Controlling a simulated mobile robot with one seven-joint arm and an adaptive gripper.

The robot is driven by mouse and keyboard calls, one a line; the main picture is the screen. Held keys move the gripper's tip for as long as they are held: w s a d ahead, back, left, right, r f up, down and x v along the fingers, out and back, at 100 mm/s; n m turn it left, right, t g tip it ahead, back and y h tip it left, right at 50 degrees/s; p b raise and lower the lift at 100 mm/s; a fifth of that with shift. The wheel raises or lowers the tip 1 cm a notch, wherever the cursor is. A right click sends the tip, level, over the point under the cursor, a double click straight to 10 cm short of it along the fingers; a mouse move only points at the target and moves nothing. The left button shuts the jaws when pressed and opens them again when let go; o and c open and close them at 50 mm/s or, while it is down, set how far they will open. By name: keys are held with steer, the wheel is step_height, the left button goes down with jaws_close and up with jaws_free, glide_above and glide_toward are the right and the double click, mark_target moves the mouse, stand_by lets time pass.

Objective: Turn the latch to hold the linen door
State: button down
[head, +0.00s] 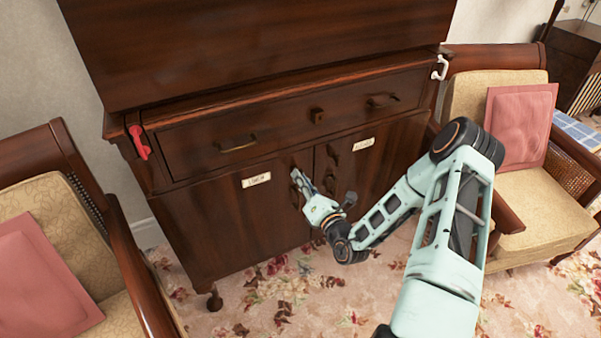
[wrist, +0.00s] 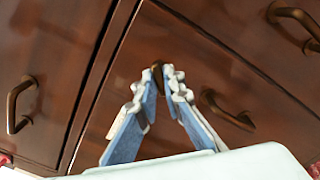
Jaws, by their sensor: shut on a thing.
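The dark wooden cabinet has two lower doors. The linen door (head: 222,218) is the left one, with a small white label (head: 256,180) whose lettering is hard to read; it looks shut. My gripper (head: 297,176) reaches the upper inner corner of this door in the head view. In the wrist view my gripper (wrist: 164,76) has its fingertips closed on a small dark latch (wrist: 167,70). The fingers hide much of the latch, so its turn angle cannot be told. A curved bronze handle (wrist: 228,112) sits just right of the fingers.
Above the doors is a drawer (head: 285,125) with two pulls and a square knob (head: 317,115). A red hook (head: 139,142) and a white hook (head: 440,68) flank it. Armchairs stand left (head: 55,175) and right (head: 515,85). Floral carpet (head: 290,295) lies clear in front.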

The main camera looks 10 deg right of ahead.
steer(key=n+p, duration=0.3)
steer(key=n, duration=0.5)
steer(key=shift+n, duration=0.4)
stand_by(0.4)
steer(key=c, duration=2)
jaws_free()
steer(key=shift+c, duration=0.2)
steer(key=shift+s, duration=0.1)
steer(key=v, duration=1.2)
